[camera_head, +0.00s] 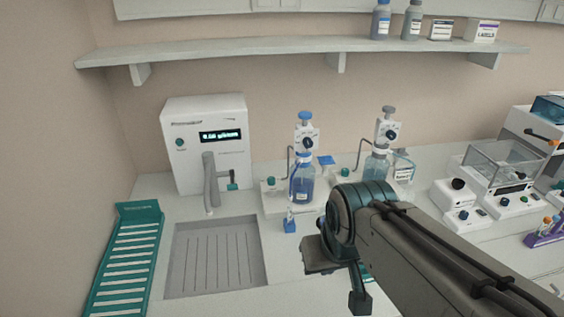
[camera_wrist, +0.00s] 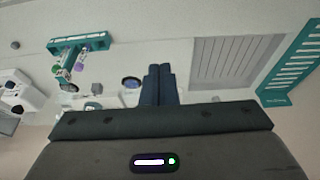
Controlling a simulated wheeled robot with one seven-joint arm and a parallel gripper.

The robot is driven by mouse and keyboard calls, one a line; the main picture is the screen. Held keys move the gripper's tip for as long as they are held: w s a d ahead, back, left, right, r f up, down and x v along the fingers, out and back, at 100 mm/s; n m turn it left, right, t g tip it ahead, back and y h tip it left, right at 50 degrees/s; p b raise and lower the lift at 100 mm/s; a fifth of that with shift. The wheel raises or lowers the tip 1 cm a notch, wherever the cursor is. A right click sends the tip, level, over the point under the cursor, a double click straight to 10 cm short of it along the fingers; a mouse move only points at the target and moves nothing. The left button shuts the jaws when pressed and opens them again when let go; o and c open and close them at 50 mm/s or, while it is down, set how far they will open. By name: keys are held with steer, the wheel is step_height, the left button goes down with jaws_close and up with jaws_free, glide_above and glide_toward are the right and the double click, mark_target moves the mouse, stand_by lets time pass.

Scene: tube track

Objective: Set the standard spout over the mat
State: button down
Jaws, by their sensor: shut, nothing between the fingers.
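Two bottle-top dispensers stand on the bench in the head view: a blue-capped one on a blue bottle (camera_head: 302,187) and a grey-capped one on a paler bottle (camera_head: 376,168). Each has a thin bent tube on its left side. I cannot tell which is the standard one. A grey ribbed panel (camera_head: 215,262) lies in the bench at left; whether it is the mat is unclear. It also shows in the wrist view (camera_wrist: 236,62). My gripper (camera_wrist: 160,68) is shut and empty above the bench. In the head view its hand hangs right of the panel, in front of the bottles.
A white dispenser unit (camera_head: 205,140) with a grey spout stands behind the panel. A teal rack (camera_head: 125,265) lies left of it. White instruments (camera_head: 462,208) stand at right. My arm hides part of the bench.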

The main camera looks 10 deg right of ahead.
steer(key=w+g+h+b, duration=0.2)
steer(key=w+h+b, duration=0.45)
steer(key=w, duration=1.95)
steer(key=w+a+r+m+t+h+b, duration=0.1)
steer(key=w+a+h+b, duration=0.3)
steer(key=w+a, duration=0.5)
steer(key=a+r+t+h, duration=0.1)
steer(key=a+h, duration=0.1)
steer(key=a, duration=0.1)
steer(key=shift+a+r+t, duration=0.2)
steer(key=shift+a+t, duration=0.2)
steer(key=shift+w, duration=0.1)
